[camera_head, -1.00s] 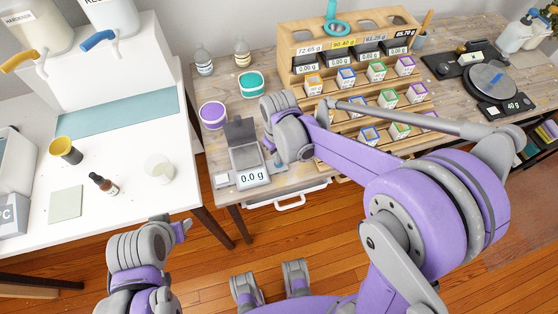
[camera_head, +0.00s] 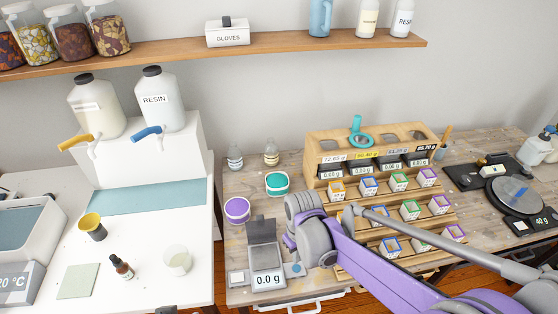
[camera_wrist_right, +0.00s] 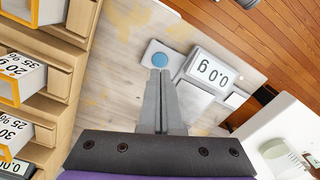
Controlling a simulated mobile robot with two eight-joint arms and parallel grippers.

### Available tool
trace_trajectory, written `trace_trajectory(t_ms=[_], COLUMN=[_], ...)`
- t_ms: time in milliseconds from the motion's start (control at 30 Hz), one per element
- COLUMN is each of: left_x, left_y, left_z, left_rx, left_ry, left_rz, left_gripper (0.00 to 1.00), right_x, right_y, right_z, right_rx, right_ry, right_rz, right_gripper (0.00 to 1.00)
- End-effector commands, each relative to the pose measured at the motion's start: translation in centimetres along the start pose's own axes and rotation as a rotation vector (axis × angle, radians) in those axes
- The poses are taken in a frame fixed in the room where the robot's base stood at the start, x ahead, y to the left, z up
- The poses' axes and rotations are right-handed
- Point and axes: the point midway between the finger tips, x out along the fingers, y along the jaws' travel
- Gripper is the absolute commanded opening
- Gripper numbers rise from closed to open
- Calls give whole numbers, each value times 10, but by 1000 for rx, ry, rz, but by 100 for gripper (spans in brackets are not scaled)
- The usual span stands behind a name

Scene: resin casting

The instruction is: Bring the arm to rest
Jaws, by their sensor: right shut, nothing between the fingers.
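My right gripper (camera_wrist_right: 160,74) is shut and empty in the right wrist view, its two fingers side by side. In the head view my right gripper (camera_head: 291,243) hangs over the wooden bench beside the small scale, largely hidden by its own wrist. The small scale (camera_head: 266,262) reads 0.0 g and has its lid up; it also shows past the fingertips in the wrist view (camera_wrist_right: 213,72). A pad with a blue button (camera_wrist_right: 167,60) lies beside the scale.
A wooden rack (camera_head: 372,150) with several small labelled boxes stands right of my right wrist. A purple-lidded tub (camera_head: 237,210) and a teal-lidded tub (camera_head: 277,183) stand behind the scale. The white table (camera_head: 140,240) at left holds a cup, a dropper bottle and resin jugs.

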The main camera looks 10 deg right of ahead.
Motion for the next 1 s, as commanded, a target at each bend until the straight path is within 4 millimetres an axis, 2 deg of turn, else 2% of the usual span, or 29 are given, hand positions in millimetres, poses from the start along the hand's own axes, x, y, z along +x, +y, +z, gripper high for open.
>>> trace_trajectory(t_ms=[167, 267, 400, 600, 800, 1000], left_x=[-1, -3, -8, -15, -20, -22], left_y=[0, 0, 0, 0, 0, 0], left_z=[-1, -2, -7, -13, -18, -20], left_rx=[0, 0, 0, 0, 0, 0], left_ry=[0, 2, 5, 9, 13, 15], left_rz=[0, 0, 0, 0, 0, 0], left_gripper=[50, 50, 50, 50, 50, 50], right_x=[-5, -20, -50, -79, -87, -86], right_y=[1, 3, 5, 5, 2, 0], right_z=[4, 17, 50, 101, 140, 155], right_rx=[11, 43, 129, 267, 376, 426], right_ry=[10, 44, 132, 278, 400, 458], right_rz=[3, 13, 36, 70, 94, 103], right_gripper=[0, 0, 0, 0, 0, 0])
